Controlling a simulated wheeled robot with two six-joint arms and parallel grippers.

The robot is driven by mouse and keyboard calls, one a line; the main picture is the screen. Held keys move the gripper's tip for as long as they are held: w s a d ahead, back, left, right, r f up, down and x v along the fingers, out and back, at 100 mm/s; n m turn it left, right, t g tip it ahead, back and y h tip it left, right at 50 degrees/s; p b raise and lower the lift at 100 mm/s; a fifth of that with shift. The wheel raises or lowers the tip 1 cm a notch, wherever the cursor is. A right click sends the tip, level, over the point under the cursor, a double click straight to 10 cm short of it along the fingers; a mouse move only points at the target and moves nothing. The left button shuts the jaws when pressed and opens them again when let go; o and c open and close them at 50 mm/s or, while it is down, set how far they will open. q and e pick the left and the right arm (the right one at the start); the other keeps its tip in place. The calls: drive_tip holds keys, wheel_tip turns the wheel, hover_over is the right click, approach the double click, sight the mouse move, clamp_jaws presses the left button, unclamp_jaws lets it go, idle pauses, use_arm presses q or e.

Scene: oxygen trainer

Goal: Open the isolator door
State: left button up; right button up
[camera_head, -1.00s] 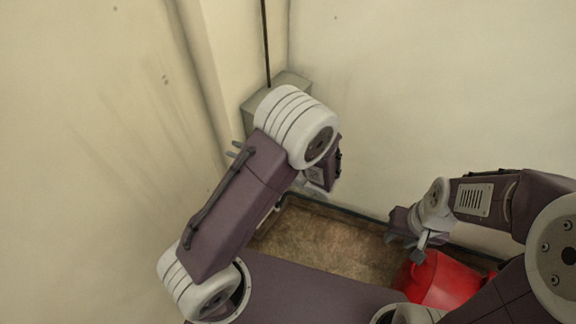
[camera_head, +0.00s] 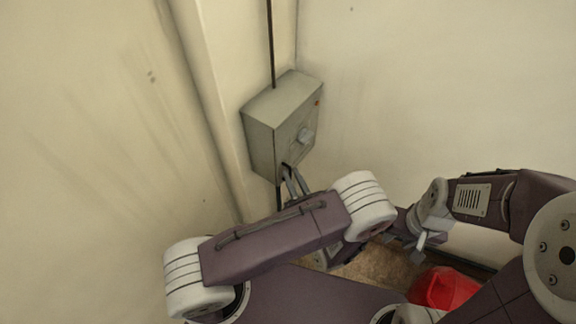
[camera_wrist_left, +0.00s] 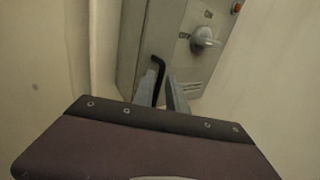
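The isolator is a grey wall box (camera_head: 268,135) in the corner. Its front door (camera_head: 306,118) looks shut and carries a grey rotary knob (camera_head: 305,136) and a small orange-red spot. A black hooked handle (camera_wrist_left: 158,70) is at the door's lower left edge in the left wrist view. My left gripper (camera_head: 289,172) is at the lower part of the box; its fingers (camera_wrist_left: 162,92) stand apart with the handle between them. I cannot tell whether they touch it. My right gripper (camera_head: 408,246) is open and empty, well away to the lower right.
A red object (camera_head: 445,288) sits on the floor below my right arm. A dark cable or pipe (camera_head: 271,45) runs up the wall from the box. Walls close in on both sides. A strip of brown floor (camera_head: 380,266) shows between my arms.

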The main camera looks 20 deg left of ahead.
use_arm(q)
drive_tip(key=shift+w+a+r, duration=0.1)
drive_tip(key=shift+w+a, duration=0.05)
clamp_jaws()
idle(1.4)
